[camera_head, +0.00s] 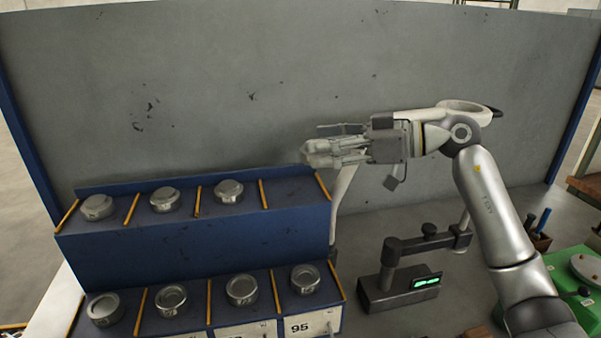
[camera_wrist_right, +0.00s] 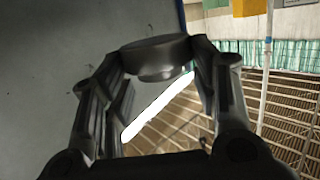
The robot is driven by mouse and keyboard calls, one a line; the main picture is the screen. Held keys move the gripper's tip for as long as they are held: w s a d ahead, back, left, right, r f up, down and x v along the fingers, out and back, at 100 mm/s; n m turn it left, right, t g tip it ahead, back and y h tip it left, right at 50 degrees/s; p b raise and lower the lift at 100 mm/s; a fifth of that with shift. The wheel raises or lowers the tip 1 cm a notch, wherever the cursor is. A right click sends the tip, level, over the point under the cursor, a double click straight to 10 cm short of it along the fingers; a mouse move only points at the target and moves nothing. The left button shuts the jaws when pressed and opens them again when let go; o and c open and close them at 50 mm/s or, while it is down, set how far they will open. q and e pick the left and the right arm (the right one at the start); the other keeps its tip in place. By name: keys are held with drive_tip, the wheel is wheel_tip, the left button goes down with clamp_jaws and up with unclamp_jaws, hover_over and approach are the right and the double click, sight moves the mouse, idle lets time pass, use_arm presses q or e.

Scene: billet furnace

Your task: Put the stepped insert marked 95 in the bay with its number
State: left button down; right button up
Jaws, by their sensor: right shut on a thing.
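My right gripper (camera_head: 342,150) is shut on a grey round stepped insert (camera_head: 317,152), held in the air above the right end of the rack's upper tier. In the right wrist view the insert (camera_wrist_right: 155,57) is a dark disc with a narrower step, pinched between both fingertips. No number on it can be read. A bay label marked 95 (camera_head: 300,327) is on the rack's lower front at the right, below a bay with a round insert (camera_head: 305,279) in it. My left gripper is not in view.
The blue rack (camera_head: 190,247) has orange dividers. Its upper tier holds three inserts, with the right-end bay (camera_head: 292,190) empty; its lower tier holds several. A device with a green display (camera_head: 425,282) and a post stands right. A grey wall panel (camera_head: 230,90) rises behind.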

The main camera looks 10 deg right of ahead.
drive_tip(key=p, duration=0.2)
hover_over(302, 191)
wheel_tip(302, 191, down, 6)
drive_tip(key=shift+s+f, duration=0.1)
wheel_tip(302, 191, down, 2)
drive_tip(key=shift+f+p, duration=0.1)
drive_tip(key=shift+p, duration=0.2)
drive_tip(key=shift+f, duration=0.55)
drive_tip(key=shift+f, duration=0.1)
drive_tip(key=o, duration=1.5)
drive_tip(key=shift+f, duration=0.15)
drive_tip(key=shift+c, duration=0.2)
drive_tip(key=shift+o, duration=0.3)
